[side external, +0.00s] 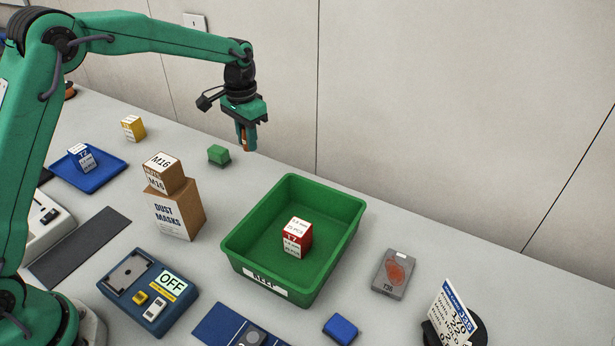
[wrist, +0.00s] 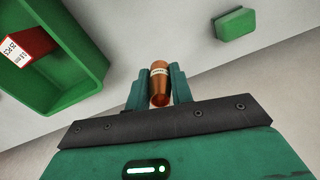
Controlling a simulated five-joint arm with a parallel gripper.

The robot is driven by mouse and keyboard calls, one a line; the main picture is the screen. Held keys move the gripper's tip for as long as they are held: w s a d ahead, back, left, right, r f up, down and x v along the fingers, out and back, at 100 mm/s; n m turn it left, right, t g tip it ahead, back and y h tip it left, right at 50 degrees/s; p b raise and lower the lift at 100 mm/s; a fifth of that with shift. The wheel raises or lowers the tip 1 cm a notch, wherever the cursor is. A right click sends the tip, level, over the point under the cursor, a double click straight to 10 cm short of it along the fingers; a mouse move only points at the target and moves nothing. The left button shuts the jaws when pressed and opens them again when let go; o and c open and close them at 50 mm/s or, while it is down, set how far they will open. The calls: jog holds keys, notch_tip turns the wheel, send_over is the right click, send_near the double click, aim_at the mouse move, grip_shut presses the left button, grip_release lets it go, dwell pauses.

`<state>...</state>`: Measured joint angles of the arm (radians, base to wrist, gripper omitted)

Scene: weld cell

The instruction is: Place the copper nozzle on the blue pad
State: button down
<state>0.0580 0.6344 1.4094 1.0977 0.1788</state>
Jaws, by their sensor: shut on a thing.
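My gripper (side external: 247,143) is shut on the copper nozzle (wrist: 159,88), high above the table near the back wall. In the wrist view the nozzle sits between the two green fingers of my gripper (wrist: 158,82), with a pale printed band around it. In the side view only a sliver of the nozzle (side external: 245,137) shows between the fingers. A flat blue piece with a grey disc and a pale stripe (side external: 211,325) lies at the bottom edge, partly cut off. A blue tray (side external: 98,181) at the left holds a small labelled box. I cannot tell which is the blue pad.
A green bin (side external: 345,235) holds a red-and-white box (side external: 298,238). A green block (side external: 218,155) lies behind it. A cardboard box stack (side external: 177,212), a blue scale (side external: 150,290), a grey case (side external: 393,272), a blue block (side external: 340,328) and a price card (side external: 452,318) stand around.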

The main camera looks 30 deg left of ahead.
jog(key=s+d+m, duration=0.3)
jog(key=d, duration=0.9)
jog(key=m, duration=0.8)
send_near(341, 327)
jog(key=shift+f, duration=1.15)
jog(key=shift+f, duration=0.1)
jog(key=shift+f, duration=1.9)
jog(key=shift+f, duration=0.1)
jog(key=c, duration=1.2)
grip_release()
jog(key=shift+c, duration=0.2)
